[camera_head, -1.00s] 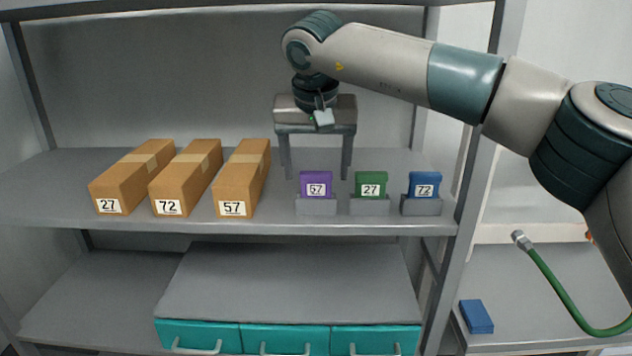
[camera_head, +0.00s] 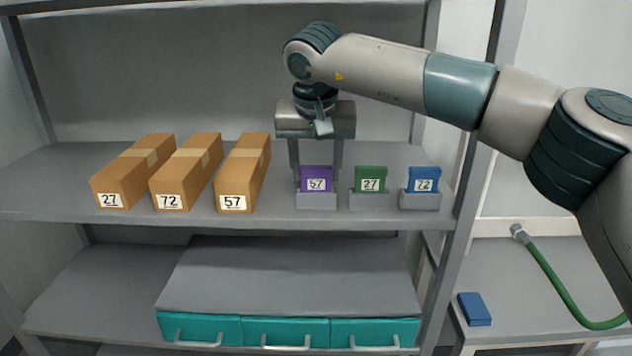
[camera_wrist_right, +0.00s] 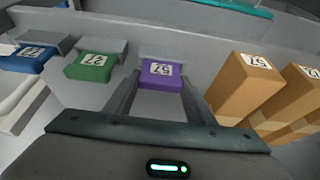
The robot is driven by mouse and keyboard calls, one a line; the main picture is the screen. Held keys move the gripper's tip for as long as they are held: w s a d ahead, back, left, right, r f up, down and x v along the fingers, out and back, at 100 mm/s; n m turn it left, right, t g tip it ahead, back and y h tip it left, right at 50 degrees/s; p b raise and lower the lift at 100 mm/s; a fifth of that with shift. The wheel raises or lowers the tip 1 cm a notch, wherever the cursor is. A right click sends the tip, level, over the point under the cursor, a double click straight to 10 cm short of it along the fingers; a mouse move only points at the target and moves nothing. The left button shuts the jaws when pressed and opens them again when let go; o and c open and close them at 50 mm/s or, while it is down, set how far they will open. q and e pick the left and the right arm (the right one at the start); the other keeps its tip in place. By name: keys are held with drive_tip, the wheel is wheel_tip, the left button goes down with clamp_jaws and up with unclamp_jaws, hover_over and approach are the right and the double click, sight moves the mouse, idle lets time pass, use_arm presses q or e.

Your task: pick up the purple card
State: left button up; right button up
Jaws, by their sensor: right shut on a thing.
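The purple card (camera_head: 316,179), labelled 57, stands upright in a small grey holder (camera_head: 316,201) on the middle shelf. My right gripper (camera_head: 316,172) comes from above and behind it, with its fingers shut on the card's two side edges. In the right wrist view the purple card (camera_wrist_right: 161,75) sits between the ends of the two fingers and still meets its grey holder (camera_wrist_right: 163,52). My left gripper is not in view.
A green card (camera_head: 370,180) labelled 27 and a blue card (camera_head: 423,180) labelled 72 stand in holders to the right. Cardboard boxes (camera_head: 240,182) stand to the left. Teal drawers (camera_head: 287,331) are below. A blue block (camera_head: 474,309) and green hose (camera_head: 560,283) are at right.

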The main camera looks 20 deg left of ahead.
drive_tip(key=shift+r, duration=0.1)
drive_tip(key=shift+r+b, duration=0.5)
drive_tip(key=shift+r, duration=0.3)
drive_tip(key=shift+d+r+b, duration=0.25)
drive_tip(key=shift+r+b, duration=0.25)
drive_tip(key=shift+r, duration=0.75)
use_arm(q)
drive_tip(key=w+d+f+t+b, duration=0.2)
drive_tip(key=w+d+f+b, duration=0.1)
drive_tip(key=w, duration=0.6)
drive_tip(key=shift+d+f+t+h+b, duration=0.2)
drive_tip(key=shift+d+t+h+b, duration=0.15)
drive_tip(key=shift+b, duration=0.2)
use_arm(e)
drive_tip(key=s+d+r, duration=0.4)
drive_tip(key=d+r, duration=0.2)
drive_tip(key=d, duration=0.4)
drive_tip(key=shift+s+d+r, duration=0.15)
drive_tip(key=shift+s+r, duration=0.1)
drive_tip(key=shift+r, duration=0.15)
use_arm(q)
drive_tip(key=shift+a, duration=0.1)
